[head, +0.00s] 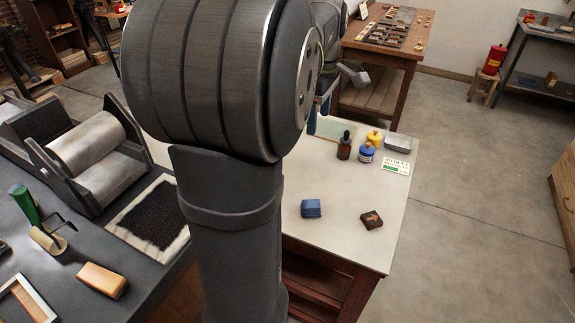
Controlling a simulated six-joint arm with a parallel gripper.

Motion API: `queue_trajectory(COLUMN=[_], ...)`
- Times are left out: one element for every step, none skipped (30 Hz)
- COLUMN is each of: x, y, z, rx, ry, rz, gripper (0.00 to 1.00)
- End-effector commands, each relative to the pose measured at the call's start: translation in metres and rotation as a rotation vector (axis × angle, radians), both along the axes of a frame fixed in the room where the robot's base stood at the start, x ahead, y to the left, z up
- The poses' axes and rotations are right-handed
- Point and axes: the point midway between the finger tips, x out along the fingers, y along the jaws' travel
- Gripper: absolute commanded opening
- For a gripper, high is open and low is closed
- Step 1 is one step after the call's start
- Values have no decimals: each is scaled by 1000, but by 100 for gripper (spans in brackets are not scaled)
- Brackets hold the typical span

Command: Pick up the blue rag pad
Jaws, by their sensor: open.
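The blue rag pad (311,208) is a small, folded-looking blue block. It lies flat on the pale top of the small table (340,238), left of a dark brown block. My gripper (319,108) is partly hidden behind my own arm, above the far part of this table. Its dark finger ends show apart, and it is open. It is well behind the blue rag pad and not touching it. I see nothing held between the fingers.
The dark brown block (371,220) lies near the pad. A brown dropper bottle (344,146), a blue jar (366,153), a yellow container (374,137) and a small sign (397,163) stand farther back. The tabletop around the pad is clear. A press with a roller (88,150) is at left.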

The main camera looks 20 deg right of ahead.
Motion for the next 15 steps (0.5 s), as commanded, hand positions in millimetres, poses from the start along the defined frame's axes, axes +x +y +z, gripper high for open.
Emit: queue_trajectory(x=[0,0,2,3,5,7,9,11,13,14,15,16,17,18,19], y=[0,1,2,4,6,10,14,18,23,27,31,37,41,44,48], z=[0,-2,-8,-15,-24,-39,-52,-66,-83,-96,-108,-122,-131,-139,-148], rx=[-1,-3,-10,-20,-36,-63,-87,-114,-151,-179,-205,-237,-259,-278,-299], ry=[1,4,13,24,37,60,80,100,124,139,154,170,180,189,196], rz=[1,4,12,24,40,69,96,128,175,212,249,296,331,362,398], gripper=[67,67,67,67,67,67,67,67,67,67,67,67,67,67,67])
